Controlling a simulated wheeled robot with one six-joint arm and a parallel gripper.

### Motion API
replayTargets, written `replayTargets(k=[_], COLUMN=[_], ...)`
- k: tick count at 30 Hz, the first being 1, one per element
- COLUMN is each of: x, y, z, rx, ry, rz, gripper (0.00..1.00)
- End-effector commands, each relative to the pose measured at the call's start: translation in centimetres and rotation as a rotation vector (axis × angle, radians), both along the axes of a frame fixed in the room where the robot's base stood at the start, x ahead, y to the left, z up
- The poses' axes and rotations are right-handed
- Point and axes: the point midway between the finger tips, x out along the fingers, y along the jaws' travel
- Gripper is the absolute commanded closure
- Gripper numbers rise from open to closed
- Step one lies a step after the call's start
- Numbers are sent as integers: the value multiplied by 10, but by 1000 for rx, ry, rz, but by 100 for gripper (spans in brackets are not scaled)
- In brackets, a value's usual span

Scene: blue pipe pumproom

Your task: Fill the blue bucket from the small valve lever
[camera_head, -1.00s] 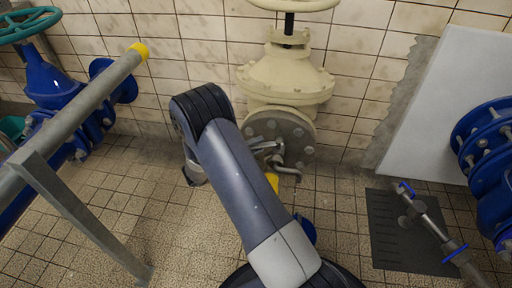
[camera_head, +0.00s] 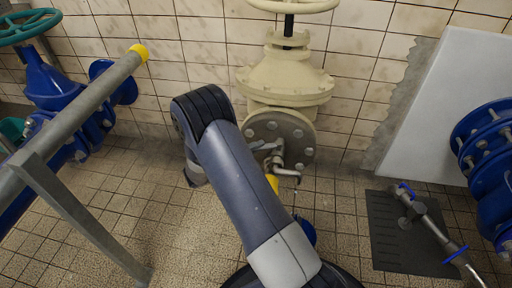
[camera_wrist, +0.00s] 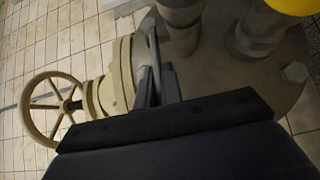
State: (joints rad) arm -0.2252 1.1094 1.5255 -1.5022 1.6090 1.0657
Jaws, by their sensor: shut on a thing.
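In the wrist view, the dark fingers of my gripper (camera_wrist: 158,84) are shut on the small valve lever (camera_wrist: 153,55), a thin grey bar between them. In the head view, the small metal tap (camera_head: 282,168) sits in front of the round grey flange of the beige valve, partly hidden by my arm. A yellow part (camera_head: 272,183) shows just below it. The blue bucket (camera_head: 307,232) stands on the floor below the tap. My arm hides most of it, so its inside cannot be seen. No water is visible.
The big beige valve (camera_head: 285,80) stands against the tiled wall. A grey rail with a yellow cap (camera_head: 140,51) and blue valves are at left. A floor grate (camera_head: 390,245), a thin pipe (camera_head: 430,222) and blue flanges (camera_head: 487,140) are at right.

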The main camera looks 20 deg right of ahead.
Motion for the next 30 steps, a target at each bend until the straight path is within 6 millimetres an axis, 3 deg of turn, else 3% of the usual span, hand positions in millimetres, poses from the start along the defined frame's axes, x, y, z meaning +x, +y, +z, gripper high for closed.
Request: replayTargets(k=[24, 25, 30], x=[-9, -9, -9], y=[2, 2, 2], z=[0, 0, 0], rx=[1, 1, 0], ry=[1, 1, 1], rz=[125, 125, 125], gripper=[100, 90, 76])
